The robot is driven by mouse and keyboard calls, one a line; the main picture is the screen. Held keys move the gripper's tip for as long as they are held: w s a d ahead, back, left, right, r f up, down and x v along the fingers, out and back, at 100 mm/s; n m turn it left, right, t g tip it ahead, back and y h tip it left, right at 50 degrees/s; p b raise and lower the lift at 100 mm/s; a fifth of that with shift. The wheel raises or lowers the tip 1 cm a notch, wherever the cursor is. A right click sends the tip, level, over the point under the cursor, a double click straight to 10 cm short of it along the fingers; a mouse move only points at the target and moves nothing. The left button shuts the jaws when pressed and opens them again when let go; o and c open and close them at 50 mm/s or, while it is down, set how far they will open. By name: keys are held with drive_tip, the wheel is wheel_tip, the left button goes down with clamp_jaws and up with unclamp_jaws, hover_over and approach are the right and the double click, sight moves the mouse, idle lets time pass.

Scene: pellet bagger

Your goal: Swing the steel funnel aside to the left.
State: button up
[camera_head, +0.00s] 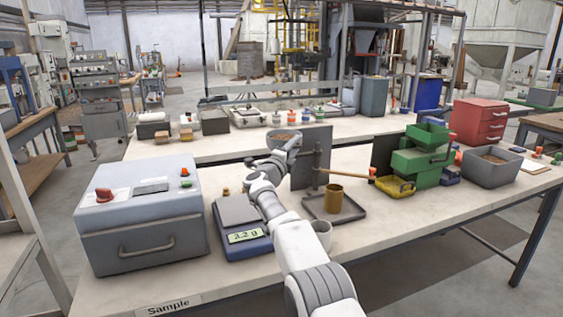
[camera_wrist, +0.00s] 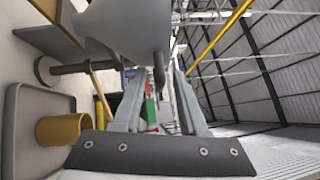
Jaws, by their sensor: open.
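In the head view the funnel (camera_head: 285,137) shows as a grey bowl with brown pellets, left of the upright post (camera_head: 317,163). My gripper (camera_wrist: 170,75) is open, its two fingers reaching towards the funnel. In the head view my wrist hides most of the fingers.
A brass cup (camera_head: 333,197) stands on a dark tray (camera_head: 350,212) below the post. A wooden lever (camera_head: 345,173) extends right from the post. A scale (camera_head: 243,235) and a grey box (camera_head: 140,220) stand left, a green hopper (camera_head: 420,160) right. Dark upright panels stand behind.

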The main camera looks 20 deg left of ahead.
drive_tip(key=s+f+b, duration=0.2)
drive_tip(key=s+b, duration=0.1)
drive_tip(key=s, duration=1.4)
drive_tip(key=shift+b, duration=0.4)
drive_tip(key=shift+a+f, duration=0.1)
